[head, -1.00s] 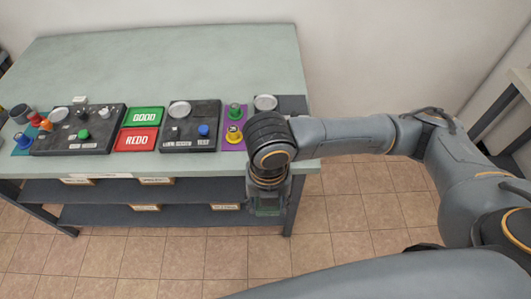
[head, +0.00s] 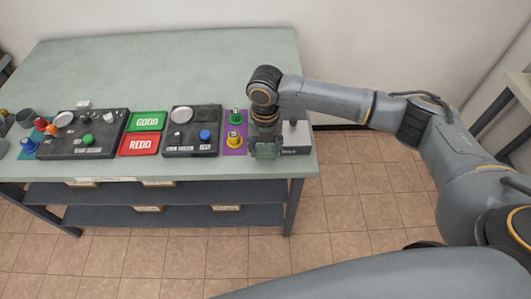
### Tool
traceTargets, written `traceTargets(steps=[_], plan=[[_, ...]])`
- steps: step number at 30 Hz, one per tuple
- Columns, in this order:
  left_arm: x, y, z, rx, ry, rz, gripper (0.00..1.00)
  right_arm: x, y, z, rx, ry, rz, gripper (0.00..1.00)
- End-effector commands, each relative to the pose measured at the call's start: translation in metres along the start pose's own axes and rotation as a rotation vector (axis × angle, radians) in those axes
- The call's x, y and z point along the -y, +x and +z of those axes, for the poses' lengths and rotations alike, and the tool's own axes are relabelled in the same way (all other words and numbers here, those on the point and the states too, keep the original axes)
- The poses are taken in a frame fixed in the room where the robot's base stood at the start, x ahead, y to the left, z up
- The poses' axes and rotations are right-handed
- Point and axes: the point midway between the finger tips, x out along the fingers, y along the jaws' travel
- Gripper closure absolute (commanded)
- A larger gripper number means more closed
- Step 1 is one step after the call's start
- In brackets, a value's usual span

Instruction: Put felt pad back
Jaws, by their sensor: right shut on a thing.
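My right gripper (head: 265,150) points down over the right end of the green-grey table (head: 170,72), at the left edge of a small dark and pale board (head: 294,138). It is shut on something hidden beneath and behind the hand. I cannot make out a felt pad for certain. Pale round discs lie on the left black panel (head: 100,143) and on the right black panel (head: 192,146): a left disc (head: 64,119) and a right disc (head: 181,114). My left gripper is not in view.
Between the panels lie a green GOOD mat (head: 148,121) and a red REDO mat (head: 139,145). A purple strip beside the gripper holds a green knob piece (head: 235,116) and a yellow one (head: 235,140). The table's back half is clear.

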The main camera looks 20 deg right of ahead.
Motion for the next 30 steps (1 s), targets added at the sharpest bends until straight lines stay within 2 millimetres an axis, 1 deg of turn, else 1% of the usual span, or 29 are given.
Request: traceTargets(steps=[5, 6, 7, 9, 24, 25, 26, 27, 28, 30], plan=[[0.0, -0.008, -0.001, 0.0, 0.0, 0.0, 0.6, 0.001, 0.033, -0.002, -0.005, 0.002, -0.004, 0.8], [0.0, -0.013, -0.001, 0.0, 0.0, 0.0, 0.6, 0.001, 0.034, -0.001, -0.003, 0.002, -0.002, 0.8], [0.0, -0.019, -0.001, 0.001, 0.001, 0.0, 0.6, 0.0, 0.032, 0.001, -0.002, 0.001, -0.002, 0.8], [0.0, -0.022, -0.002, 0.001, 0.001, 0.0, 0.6, 0.0, 0.035, 0.002, -0.002, 0.001, -0.002, 0.8], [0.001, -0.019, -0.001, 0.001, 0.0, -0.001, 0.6, 0.001, 0.045, 0.003, -0.001, 0.001, -0.002, 0.8], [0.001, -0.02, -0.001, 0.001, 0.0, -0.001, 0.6, 0.001, 0.044, 0.003, -0.001, 0.0, -0.002, 0.44], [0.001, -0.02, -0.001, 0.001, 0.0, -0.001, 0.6, 0.001, 0.044, 0.003, -0.001, 0.0, -0.002, 0.38], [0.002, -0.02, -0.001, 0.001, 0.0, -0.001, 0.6, 0.001, 0.044, 0.003, -0.001, 0.0, -0.002, 0.3], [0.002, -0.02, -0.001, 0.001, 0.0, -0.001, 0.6, 0.001, 0.044, 0.003, -0.001, 0.0, -0.002, 0.27], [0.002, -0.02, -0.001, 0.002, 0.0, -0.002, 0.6, 0.001, 0.044, 0.003, -0.001, 0.0, -0.002, 0.27]])
